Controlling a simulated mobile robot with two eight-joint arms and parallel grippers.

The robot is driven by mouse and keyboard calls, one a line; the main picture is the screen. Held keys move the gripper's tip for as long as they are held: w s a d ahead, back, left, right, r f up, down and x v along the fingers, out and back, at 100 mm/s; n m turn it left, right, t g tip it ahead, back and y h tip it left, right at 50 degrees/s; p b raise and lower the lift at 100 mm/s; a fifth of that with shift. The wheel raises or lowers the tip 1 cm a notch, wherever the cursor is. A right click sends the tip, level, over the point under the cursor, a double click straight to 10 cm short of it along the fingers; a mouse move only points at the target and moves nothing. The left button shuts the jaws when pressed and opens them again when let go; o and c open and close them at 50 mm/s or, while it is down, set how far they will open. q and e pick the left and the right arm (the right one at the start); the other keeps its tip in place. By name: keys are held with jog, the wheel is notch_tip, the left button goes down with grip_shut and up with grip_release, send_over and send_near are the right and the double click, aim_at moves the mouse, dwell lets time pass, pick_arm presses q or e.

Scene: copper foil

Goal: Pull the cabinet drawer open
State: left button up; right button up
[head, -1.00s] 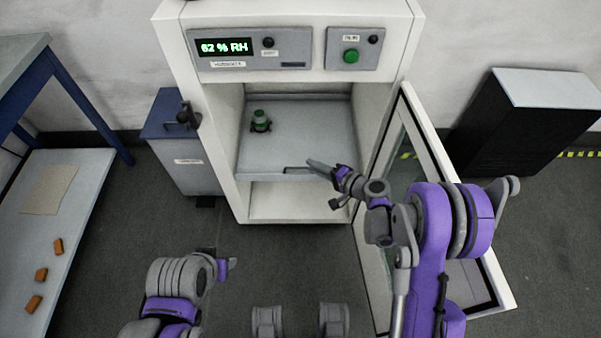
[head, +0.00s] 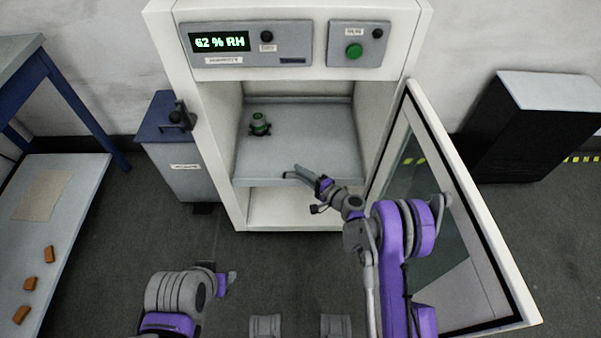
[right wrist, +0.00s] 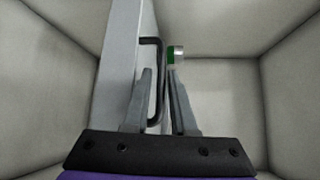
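The white cabinet (head: 211,150) stands open, with its glass door (head: 468,190) swung out to the right. Inside is a grey drawer (head: 290,150) with a green-topped object (head: 259,124) on it. The drawer's dark bar handle (head: 288,175) is mostly covered by my right gripper (head: 298,172) in the head view. In the right wrist view, the handle (right wrist: 161,85) lies between the two fingers of that gripper (right wrist: 160,72). A gap shows beside the right finger, so the gripper is open around the handle. My left arm is low on the left; its fingers cannot be made out.
A blue-lidded grey bin (head: 180,160) stands left of the cabinet. A table (head: 75,205) at the far left holds a beige sheet (head: 42,195) and several orange blocks (head: 49,254). A black unit (head: 510,140) stands at the right. The floor before the cabinet is clear.

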jog(key=shift+w+a, duration=0.1)
jog(key=shift+a, duration=0.05)
grip_shut()
dwell(1.4)
